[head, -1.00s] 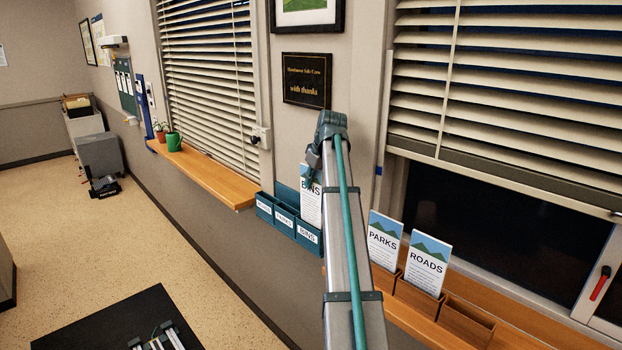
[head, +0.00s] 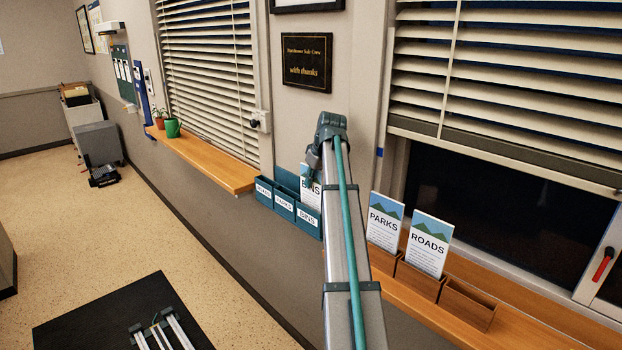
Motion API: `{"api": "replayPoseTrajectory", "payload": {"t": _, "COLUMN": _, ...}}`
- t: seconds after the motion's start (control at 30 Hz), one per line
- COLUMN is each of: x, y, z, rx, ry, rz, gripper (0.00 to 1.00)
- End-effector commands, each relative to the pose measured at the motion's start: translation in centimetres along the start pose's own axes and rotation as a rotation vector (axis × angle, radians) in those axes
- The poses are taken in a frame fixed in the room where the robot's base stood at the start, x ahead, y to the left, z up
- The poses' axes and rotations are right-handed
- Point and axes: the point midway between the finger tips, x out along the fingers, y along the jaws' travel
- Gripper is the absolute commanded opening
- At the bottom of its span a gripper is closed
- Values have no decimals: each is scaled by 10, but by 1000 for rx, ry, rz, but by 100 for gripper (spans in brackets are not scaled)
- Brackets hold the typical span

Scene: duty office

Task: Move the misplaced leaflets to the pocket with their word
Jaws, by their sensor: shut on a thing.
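The BINS leaflet (head: 309,196) stands upright with its lower part in or directly behind the teal BINS pocket (head: 308,231); I cannot tell if it rests on the bottom. My gripper (head: 311,181) is shut on its upper part, and my arm hides part of both. To the left are the teal PARKS pocket (head: 284,216) and another teal pocket (head: 263,200) whose small label seems to read ROADS; no leaflet shows in either. The PARKS leaflet (head: 384,233) and the ROADS leaflet (head: 428,254) stand in wooden holders at the right.
An empty wooden holder (head: 467,305) sits right of the ROADS leaflet on the wooden sill (head: 535,335). A black plaque (head: 306,62) hangs above my gripper.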

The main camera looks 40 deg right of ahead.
Motion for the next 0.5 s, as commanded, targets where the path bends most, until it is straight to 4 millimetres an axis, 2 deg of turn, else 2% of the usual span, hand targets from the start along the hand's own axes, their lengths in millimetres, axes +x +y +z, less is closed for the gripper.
{"api": "replayPoseTrajectory", "payload": {"t": 0.23, "x": 0, "y": 0, "z": 0, "rx": 0, "ry": 1, "rz": 0, "gripper": 0}}
{"api": "replayPoseTrajectory", "payload": {"t": 0.3, "x": 0, "y": 0, "z": 0, "rx": 0, "ry": 1, "rz": 0, "gripper": 16}}
{"api": "replayPoseTrajectory", "payload": {"t": 0.4, "x": 0, "y": 0, "z": 0, "rx": 0, "ry": 1, "rz": 0, "gripper": 33}}
{"api": "replayPoseTrajectory", "payload": {"t": 0.43, "x": 0, "y": 0, "z": 0, "rx": 0, "ry": 1, "rz": 0, "gripper": 37}}
{"api": "replayPoseTrajectory", "payload": {"t": 0.5, "x": 0, "y": 0, "z": 0, "rx": 0, "ry": 0, "rz": 0, "gripper": 37}}
